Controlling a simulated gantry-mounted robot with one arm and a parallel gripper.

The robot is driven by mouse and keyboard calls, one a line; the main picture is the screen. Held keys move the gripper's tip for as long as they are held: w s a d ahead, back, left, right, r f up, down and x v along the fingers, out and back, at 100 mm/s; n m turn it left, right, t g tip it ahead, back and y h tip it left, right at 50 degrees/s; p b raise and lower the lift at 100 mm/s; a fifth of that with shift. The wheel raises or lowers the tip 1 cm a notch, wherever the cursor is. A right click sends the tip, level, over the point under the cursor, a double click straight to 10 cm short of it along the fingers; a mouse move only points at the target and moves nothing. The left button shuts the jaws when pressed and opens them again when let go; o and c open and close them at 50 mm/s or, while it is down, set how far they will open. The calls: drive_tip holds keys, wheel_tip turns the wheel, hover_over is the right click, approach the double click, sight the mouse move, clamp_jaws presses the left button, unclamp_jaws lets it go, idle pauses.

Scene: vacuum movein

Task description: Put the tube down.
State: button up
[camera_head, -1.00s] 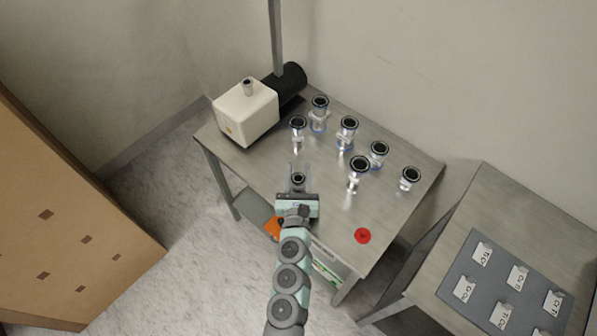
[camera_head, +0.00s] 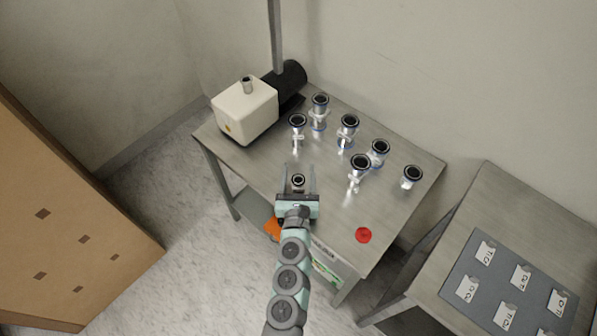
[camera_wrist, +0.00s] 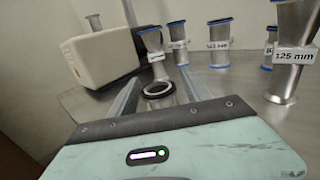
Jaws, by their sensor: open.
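A short metal tube (camera_head: 298,181) with a dark ring at its top is between my fingers over the front part of the metal table (camera_head: 330,222). In the wrist view its ringed end (camera_wrist: 158,90) shows between the two fingers, with a gap on each side. My gripper (camera_head: 299,176) is open around the tube; it also shows in the wrist view (camera_wrist: 160,88). The tube's lower part is hidden, so its contact with the table cannot be seen clearly.
Several flanged tubes stand behind and to the right, one labelled 125 mm (camera_wrist: 292,52). A cream pump (camera_head: 245,110) stands at the back left. A red disc (camera_head: 363,235) lies at the front right. A side table holds a grey labelled board (camera_head: 483,313).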

drive_tip(key=shift+r, duration=0.1)
drive_tip(key=shift+r+p, duration=0.2)
drive_tip(key=shift+p, duration=0.2)
drive_tip(key=shift+r+p, duration=0.5)
drive_tip(key=shift+p, duration=0.05)
drive_tip(key=s, duration=1.2)
drive_tip(key=shift+f, duration=0.2)
